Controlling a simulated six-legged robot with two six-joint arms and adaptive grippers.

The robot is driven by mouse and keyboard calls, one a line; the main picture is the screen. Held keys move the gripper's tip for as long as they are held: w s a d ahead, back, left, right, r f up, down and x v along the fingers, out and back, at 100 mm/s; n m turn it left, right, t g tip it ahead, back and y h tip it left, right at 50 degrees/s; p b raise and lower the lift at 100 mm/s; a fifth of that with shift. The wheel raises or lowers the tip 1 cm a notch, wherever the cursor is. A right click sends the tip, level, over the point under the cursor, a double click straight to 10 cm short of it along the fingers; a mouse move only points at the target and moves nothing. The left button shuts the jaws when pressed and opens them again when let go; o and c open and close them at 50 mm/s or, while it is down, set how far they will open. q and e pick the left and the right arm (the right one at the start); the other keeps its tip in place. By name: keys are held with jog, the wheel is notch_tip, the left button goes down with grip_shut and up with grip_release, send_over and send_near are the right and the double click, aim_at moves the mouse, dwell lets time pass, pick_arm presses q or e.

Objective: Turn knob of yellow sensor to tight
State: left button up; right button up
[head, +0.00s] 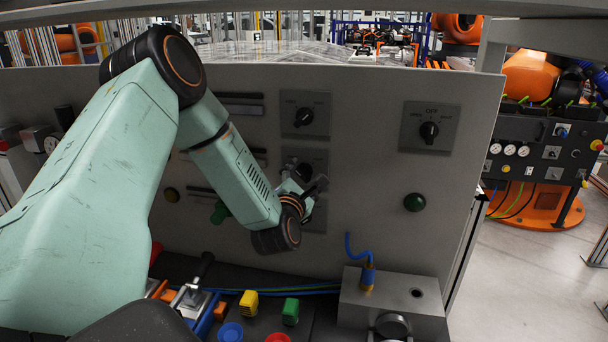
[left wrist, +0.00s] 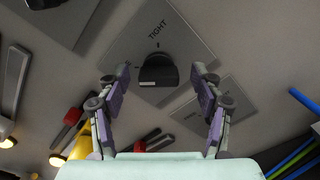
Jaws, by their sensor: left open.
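My left gripper (head: 308,183) is at a grey plate (head: 316,157) in the middle of the upright panel, and its arm partly hides this plate. In the left wrist view the left gripper (left wrist: 161,72) is open, with one finger on each side of a black knob (left wrist: 158,72). I cannot tell whether the fingers touch the knob. A yellow block (head: 249,303) stands at the panel's foot. My right gripper is not in view.
Two more knobs, one above (head: 304,116) and one at the right (head: 429,131), are on the panel. A metal box (head: 392,296) with a blue cable (head: 366,258) stands at the lower right.

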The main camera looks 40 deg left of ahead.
pick_arm(q)
jog(key=shift+w+a, duration=0.1)
jog(key=shift+a, duration=0.1)
jog(key=shift+c, duration=0.3)
jog(key=shift+w, duration=0.2)
jog(key=c, duration=0.4)
jog(key=shift+s, duration=0.1)
jog(key=c, duration=0.7)
